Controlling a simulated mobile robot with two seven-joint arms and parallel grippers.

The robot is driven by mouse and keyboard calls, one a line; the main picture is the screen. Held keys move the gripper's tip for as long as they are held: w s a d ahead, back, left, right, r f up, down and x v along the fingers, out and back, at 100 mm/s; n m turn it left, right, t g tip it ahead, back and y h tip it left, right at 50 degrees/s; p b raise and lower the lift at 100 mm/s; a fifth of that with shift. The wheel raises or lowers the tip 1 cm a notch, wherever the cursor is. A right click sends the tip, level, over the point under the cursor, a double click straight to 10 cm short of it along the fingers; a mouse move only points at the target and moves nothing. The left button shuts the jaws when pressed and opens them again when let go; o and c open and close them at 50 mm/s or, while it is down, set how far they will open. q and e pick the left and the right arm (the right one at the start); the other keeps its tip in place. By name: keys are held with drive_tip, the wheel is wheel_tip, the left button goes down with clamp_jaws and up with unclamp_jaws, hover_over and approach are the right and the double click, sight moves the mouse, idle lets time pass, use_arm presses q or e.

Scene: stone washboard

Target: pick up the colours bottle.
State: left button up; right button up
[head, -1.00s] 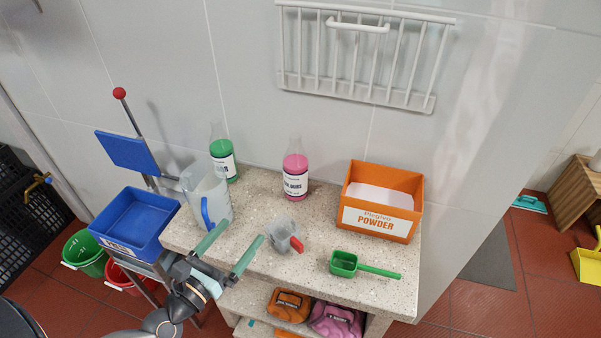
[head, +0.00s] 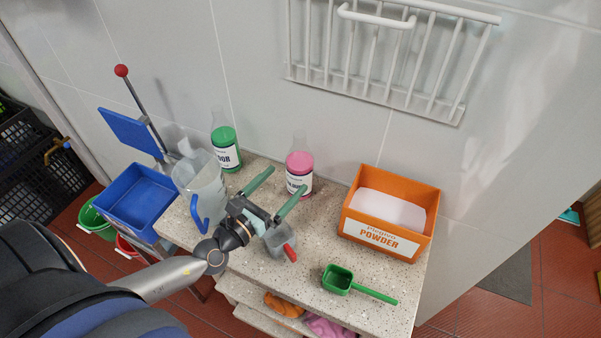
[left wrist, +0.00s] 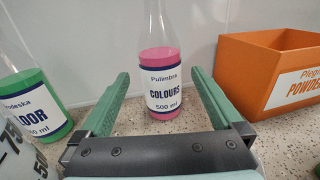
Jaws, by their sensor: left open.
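The colours bottle (head: 299,164) is clear with pink liquid and a white label, and stands upright at the back of the stone counter, near the wall. In the left wrist view the bottle (left wrist: 159,78) is centred, its label reading "COLOURS 500 ml". My left gripper (head: 282,181) is open, its two green fingers pointing at the bottle. In the left wrist view the bottle appears beyond and between the fingertips (left wrist: 159,72), with nothing held. One finger overlaps the bottle's lower part in the head view. My right gripper is not in view.
A green-liquid bottle (head: 225,147) and a clear jug (head: 204,181) stand left of the colours bottle. An orange powder box (head: 389,213) stands right. A small cup with a red handle (head: 281,243) is beneath my gripper. A green scoop (head: 338,279) lies in front.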

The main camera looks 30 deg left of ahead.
sight(300, 165)
use_arm(q)
drive_tip(key=shift+w+d+p, duration=0.15)
drive_tip(key=shift+w+d, duration=0.05)
drive_tip(key=shift+w, duration=1)
drive_tip(key=shift+w+d+p, duration=0.15)
drive_tip(key=shift+w, duration=1)
drive_tip(key=shift+w+d+p, duration=0.15)
drive_tip(key=shift+w+d, duration=0.05)
drive_tip(key=shift+w, duration=1)
drive_tip(key=shift+c, duration=0.2)
clamp_jaws()
